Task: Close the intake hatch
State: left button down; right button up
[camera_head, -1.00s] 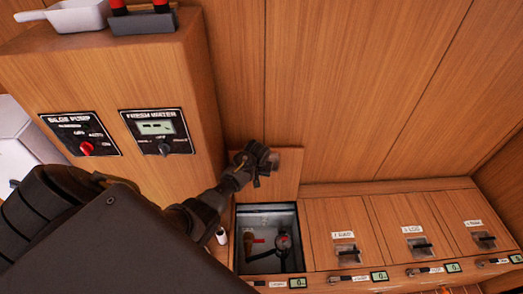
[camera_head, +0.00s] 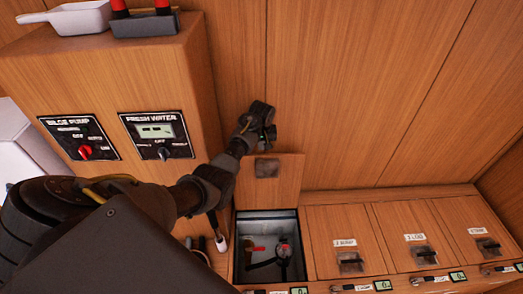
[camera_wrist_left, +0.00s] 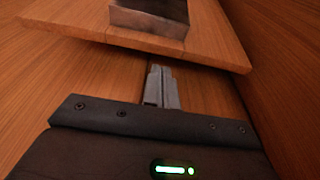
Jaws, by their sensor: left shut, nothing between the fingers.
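The wooden hatch lid (camera_head: 287,180) stands raised at the back of an open compartment (camera_head: 240,262), leaning near the wall. Its metal pull (camera_head: 266,168) faces me. I cannot read a label that names this hatch. My left gripper (camera_head: 267,138) is shut and empty, just above the lid's top edge near its left side. In the left wrist view its closed fingers (camera_wrist_left: 160,88) point toward the lid (camera_wrist_left: 75,28); whether they touch it is unclear. My right gripper is not in view.
Several closed hatches, including one (camera_head: 332,222), line the bench to the right. A cabinet with the bilge pump panel (camera_head: 78,137) and fresh water panel (camera_head: 157,134) stands left. A wood wall (camera_head: 370,90) rises close behind the lid.

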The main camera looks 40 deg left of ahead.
pick_arm(q)
jog(key=shift+x, duration=2.05)
